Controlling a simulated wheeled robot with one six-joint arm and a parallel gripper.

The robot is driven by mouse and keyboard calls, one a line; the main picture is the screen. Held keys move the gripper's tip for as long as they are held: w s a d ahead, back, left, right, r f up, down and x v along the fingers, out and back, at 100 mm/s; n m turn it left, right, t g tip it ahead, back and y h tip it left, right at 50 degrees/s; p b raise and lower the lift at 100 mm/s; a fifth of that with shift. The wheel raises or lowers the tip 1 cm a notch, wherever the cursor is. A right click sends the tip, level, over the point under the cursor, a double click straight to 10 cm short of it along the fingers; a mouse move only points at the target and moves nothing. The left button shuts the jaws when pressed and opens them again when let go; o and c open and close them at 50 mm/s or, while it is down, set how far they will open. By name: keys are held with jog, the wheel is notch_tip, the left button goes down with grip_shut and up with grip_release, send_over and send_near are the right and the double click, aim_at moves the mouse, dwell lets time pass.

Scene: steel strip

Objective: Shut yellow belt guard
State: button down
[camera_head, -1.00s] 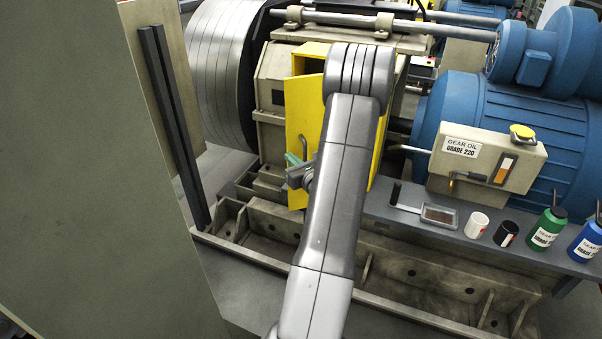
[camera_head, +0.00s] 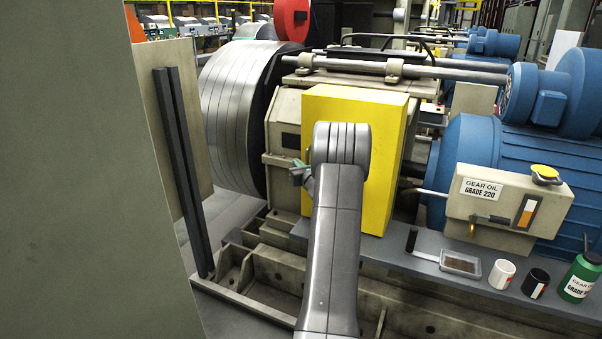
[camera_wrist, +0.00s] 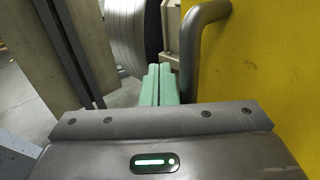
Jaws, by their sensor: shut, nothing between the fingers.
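The yellow belt guard (camera_head: 392,165) is a box on the front of the machine. Its front door (camera_head: 330,105) looks flush with the box, with no dark opening showing in the head view. My arm hides the lower middle of the door. In the wrist view the door's yellow face (camera_wrist: 275,70) fills the right side, with a grey bar handle (camera_wrist: 190,60) on it. My gripper (camera_wrist: 160,85), with pale green fingers, is shut and empty, just left of the handle; contact cannot be told. In the head view my gripper (camera_head: 297,165) is at the door's left edge.
A steel coil (camera_head: 235,115) stands left of the guard and a dark post (camera_head: 182,170) further left. A grey shelf (camera_head: 400,268) below right holds a tray (camera_head: 460,263), a white cup (camera_head: 500,274), a black cup (camera_head: 535,283) and a green oil bottle (camera_head: 580,277).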

jog(key=b+v, duration=0.1)
jog(key=v, duration=1.3)
jog(key=shift+r, duration=0.2)
jog(key=shift+a, duration=0.1)
jog(key=s+a+p+x, duration=0.1)
jog(key=a+p+x, duration=0.1)
jog(key=x, duration=0.9)
jog(key=shift+n+y, duration=0.3)
jog(key=shift+y, duration=0.1)
